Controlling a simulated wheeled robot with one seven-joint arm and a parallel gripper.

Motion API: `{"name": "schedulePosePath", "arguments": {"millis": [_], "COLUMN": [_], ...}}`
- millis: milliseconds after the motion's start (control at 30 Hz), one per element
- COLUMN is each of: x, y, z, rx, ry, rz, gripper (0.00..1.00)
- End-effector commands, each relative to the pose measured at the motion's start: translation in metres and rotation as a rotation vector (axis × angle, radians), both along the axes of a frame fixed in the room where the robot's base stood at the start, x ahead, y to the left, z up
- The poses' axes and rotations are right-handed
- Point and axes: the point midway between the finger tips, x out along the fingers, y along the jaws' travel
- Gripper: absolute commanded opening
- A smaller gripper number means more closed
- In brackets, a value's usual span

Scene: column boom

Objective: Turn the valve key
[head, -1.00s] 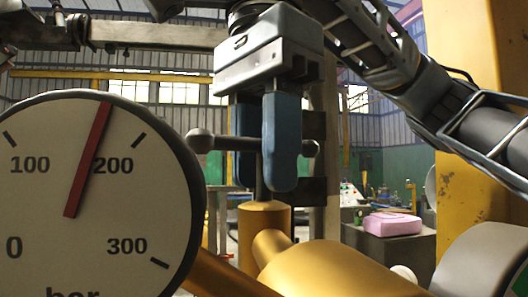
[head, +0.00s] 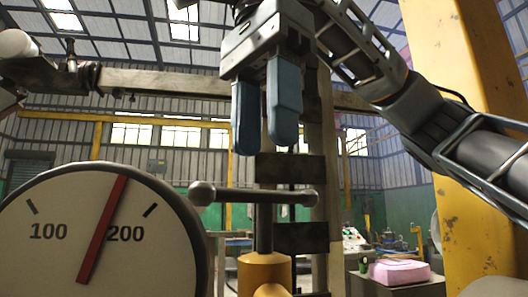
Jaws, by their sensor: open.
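The valve key is a dark T-shaped handle (head: 285,197) with a ball at each end. Its bar lies roughly level across the picture, the left ball looking larger. Its stem (head: 264,232) stands upright in a gold fitting (head: 262,272). My gripper (head: 265,145) is open and empty, its two blue fingers pointing down. The fingertips appear above the bar, apart from it. A round white pressure gauge (head: 50,262) is at lower left; its red needle (head: 104,228) points just short of the 200 mark. The gauge's lower part is cut off.
A yellow post (head: 440,120) stands at right, behind my arm. A grey box bearing a pink object (head: 400,270) is at lower right. Open hall lies behind.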

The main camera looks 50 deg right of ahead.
Motion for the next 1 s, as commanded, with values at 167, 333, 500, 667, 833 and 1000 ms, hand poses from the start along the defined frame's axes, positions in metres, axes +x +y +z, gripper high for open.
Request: {"name": "schedulePosePath", "arguments": {"millis": [167, 333, 500, 667, 833, 1000], "x": [0.000, 0.000, -0.001, 0.000, -0.001, -0.001], "y": [0.000, 0.000, 0.000, -0.001, -0.001, 0.000], "z": [0.002, 0.003, 0.006, -0.002, -0.024, -0.048], "rx": [-0.001, -0.001, -0.003, -0.003, -0.001, -0.002], "ry": [0.000, 0.000, 0.001, 0.003, 0.004, 0.003], "rz": [0.001, -0.022, -0.165, -0.196, -0.192, -0.193], "gripper": [0.43, 0.42, 0.42, 0.42, 0.42, 0.42]}}
